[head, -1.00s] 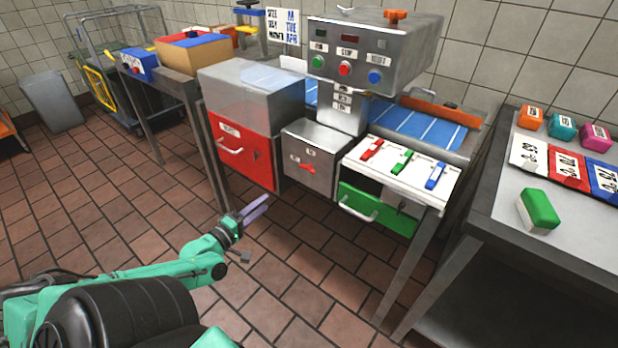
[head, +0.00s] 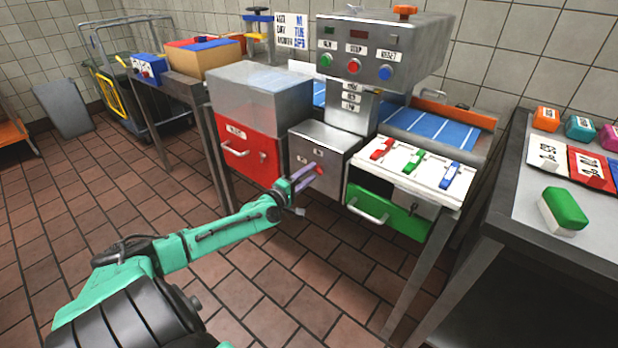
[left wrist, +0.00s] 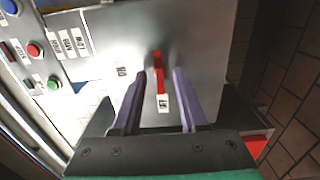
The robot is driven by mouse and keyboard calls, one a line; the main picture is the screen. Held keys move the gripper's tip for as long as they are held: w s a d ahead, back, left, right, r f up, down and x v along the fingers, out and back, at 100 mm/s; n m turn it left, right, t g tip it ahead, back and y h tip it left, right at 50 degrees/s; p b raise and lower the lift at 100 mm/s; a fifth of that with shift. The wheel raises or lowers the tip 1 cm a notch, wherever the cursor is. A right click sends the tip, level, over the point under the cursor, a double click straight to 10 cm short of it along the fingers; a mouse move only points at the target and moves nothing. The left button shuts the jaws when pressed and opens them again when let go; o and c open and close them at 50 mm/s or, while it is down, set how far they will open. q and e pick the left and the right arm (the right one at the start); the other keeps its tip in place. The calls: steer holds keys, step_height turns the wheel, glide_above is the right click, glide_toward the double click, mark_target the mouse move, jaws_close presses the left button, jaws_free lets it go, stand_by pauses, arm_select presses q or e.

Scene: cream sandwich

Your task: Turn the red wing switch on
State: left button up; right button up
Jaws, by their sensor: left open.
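The red wing switch (head: 319,170) is on the front of a grey metal box (head: 322,138), between the red drawer and the green drawer. In the left wrist view, its narrow red handle (left wrist: 158,70) runs up and down the picture, with one small label to its left and one at its lower end. My left gripper (head: 307,176) is open at the box front. In the left wrist view, its two purple fingers (left wrist: 160,84) lie on either side of the handle, with a gap on each side. Contact with the handle cannot be made out. My right gripper is not in view.
A red drawer (head: 242,150) with a handle is left of the box. A green drawer (head: 385,212) sits right, under a white panel (head: 463,197) with red, green and blue switches. A control head (head: 380,38) with buttons stands above. The tiled floor in front is clear.

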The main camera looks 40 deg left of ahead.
arm_select(q)
steer(key=shift+c, duration=0.3)
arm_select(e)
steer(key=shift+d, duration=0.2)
arm_select(q)
jaws_close()
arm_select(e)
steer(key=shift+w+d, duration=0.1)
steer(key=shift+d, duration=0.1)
